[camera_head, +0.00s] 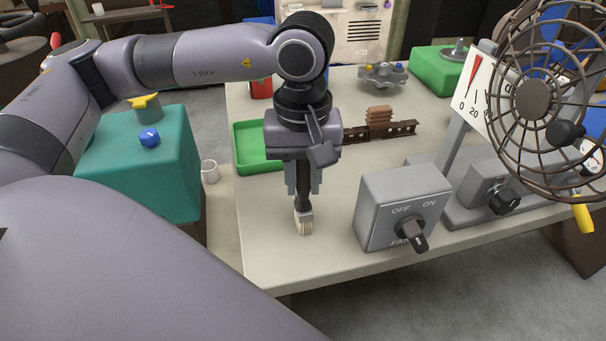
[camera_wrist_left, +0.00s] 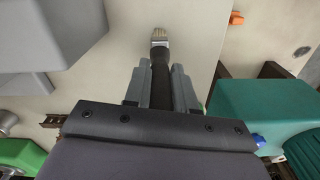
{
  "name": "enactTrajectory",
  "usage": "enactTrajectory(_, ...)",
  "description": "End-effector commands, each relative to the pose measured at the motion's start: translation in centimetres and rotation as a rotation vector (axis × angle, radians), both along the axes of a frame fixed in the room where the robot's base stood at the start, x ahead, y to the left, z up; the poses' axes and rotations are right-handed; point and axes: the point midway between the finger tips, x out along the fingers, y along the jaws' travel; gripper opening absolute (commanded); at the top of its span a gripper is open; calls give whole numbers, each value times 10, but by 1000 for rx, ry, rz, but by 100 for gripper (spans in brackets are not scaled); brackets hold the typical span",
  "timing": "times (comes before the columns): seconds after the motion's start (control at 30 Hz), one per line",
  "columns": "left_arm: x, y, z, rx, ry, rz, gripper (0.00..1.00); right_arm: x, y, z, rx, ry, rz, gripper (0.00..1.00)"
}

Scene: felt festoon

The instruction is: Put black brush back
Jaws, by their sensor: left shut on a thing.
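The black brush (camera_head: 304,205) has a dark handle, a grey metal ferrule and pale bristles. It hangs upright with its bristles down, over the front left part of the pale table (camera_head: 330,270). My left gripper (camera_head: 304,185) is shut on its handle. I cannot tell whether the bristles touch the table. In the left wrist view the brush (camera_wrist_left: 160,60) points away between the two fingers of the left gripper (camera_wrist_left: 161,85). My right gripper does not show in either view.
A grey fan switch box (camera_head: 385,215) stands right of the brush, with a caged fan (camera_head: 535,98) beyond. A green tray (camera_head: 250,150) lies behind the gripper. A white cup (camera_head: 210,172) and teal block (camera_head: 150,175) are left. The table's front edge is close.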

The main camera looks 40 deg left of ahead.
Motion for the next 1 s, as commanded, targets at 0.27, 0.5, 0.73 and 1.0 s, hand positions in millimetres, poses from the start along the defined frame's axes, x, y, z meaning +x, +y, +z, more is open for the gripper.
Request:
enactTrajectory(0.27,0,0,-1,0,1,0,50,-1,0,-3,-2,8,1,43)
enactTrajectory(0.5,0,0,0,0,1,0,50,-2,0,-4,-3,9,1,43)
enactTrajectory(0.73,1,-1,22,0,-3,0,50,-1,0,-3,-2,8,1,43)
enactTrajectory(1.0,1,-1,80,-1,-2,-1,50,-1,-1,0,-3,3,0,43)
